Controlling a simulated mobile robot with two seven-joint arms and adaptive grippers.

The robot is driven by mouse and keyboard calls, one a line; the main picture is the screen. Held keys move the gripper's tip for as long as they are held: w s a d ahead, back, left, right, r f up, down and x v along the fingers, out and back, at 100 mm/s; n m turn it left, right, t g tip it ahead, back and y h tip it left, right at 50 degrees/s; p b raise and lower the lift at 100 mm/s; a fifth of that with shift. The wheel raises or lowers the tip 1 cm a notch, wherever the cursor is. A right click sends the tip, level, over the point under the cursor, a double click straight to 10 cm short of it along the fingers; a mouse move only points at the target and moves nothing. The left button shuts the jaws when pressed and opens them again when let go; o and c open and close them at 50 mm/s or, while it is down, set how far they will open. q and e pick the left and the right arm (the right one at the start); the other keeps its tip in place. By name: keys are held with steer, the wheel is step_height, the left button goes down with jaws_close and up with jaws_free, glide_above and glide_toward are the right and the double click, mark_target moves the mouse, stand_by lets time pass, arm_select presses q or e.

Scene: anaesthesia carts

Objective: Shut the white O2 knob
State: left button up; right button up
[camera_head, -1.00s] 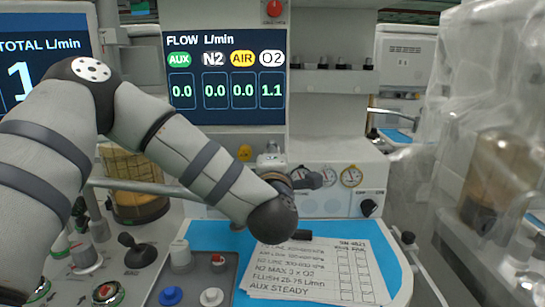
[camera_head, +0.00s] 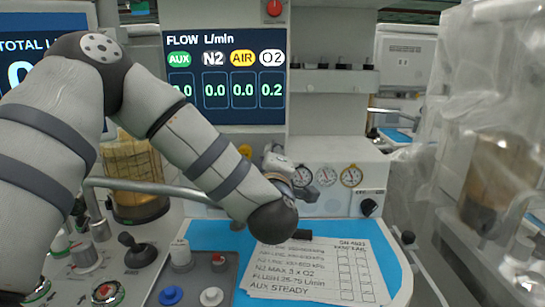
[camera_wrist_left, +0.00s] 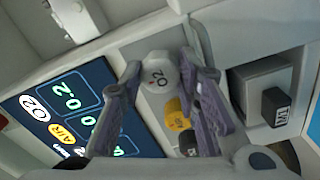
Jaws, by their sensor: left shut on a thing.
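The white O2 knob (camera_wrist_left: 158,78) shows in the left wrist view, its face marked "O2". My left gripper (camera_wrist_left: 166,72) has its two fingers on either side of the knob and is shut on it. In the head view my left arm reaches across to the panel below the flow display, and its wrist hides much of the hand and the knob. The flow display (camera_head: 224,80) reads 0.2 under O2 and 0.0 under N2 and AIR. My right gripper is not in view.
A yellow AIR knob (camera_wrist_left: 177,115) sits close to the O2 knob. A grey box with a dark knob (camera_wrist_left: 276,106) stands to the right in the wrist view. A printed checklist (camera_head: 320,270) lies on the blue worktop below my arm. Pressure gauges (camera_head: 326,176) are beside the hand.

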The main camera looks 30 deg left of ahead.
arm_select(q)
steer(key=o, duration=0.9)
